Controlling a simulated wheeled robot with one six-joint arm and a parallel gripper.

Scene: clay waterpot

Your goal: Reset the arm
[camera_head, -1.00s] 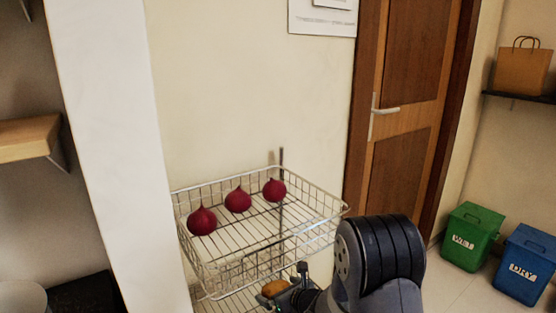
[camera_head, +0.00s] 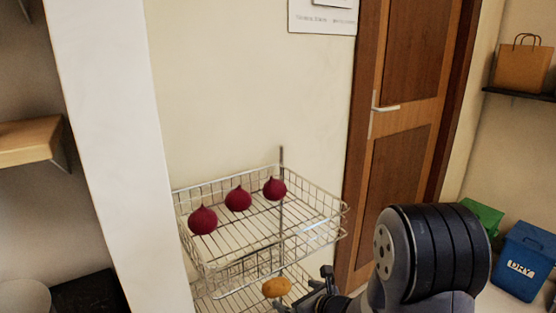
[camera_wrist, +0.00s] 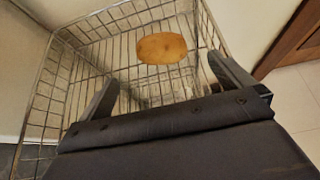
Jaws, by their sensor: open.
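My gripper (camera_head: 303,290) is at the lower wire basket, low in the head view, with its black arm bending in from the lower right. In the wrist view my gripper (camera_wrist: 168,88) has its two fingers spread wide with nothing between them. An orange-brown potato-like item (camera_head: 276,287) lies in the lower basket just left of the fingers. It also shows in the wrist view (camera_wrist: 162,48), ahead of the fingertips and apart from them.
The upper wire basket (camera_head: 330,196) holds three dark red onions (camera_head: 238,199). A wooden door (camera_head: 400,150) stands behind to the right. A blue bin (camera_head: 524,262) and a green bin (camera_head: 484,214) stand on the right floor. A white pillar (camera_head: 105,150) is left.

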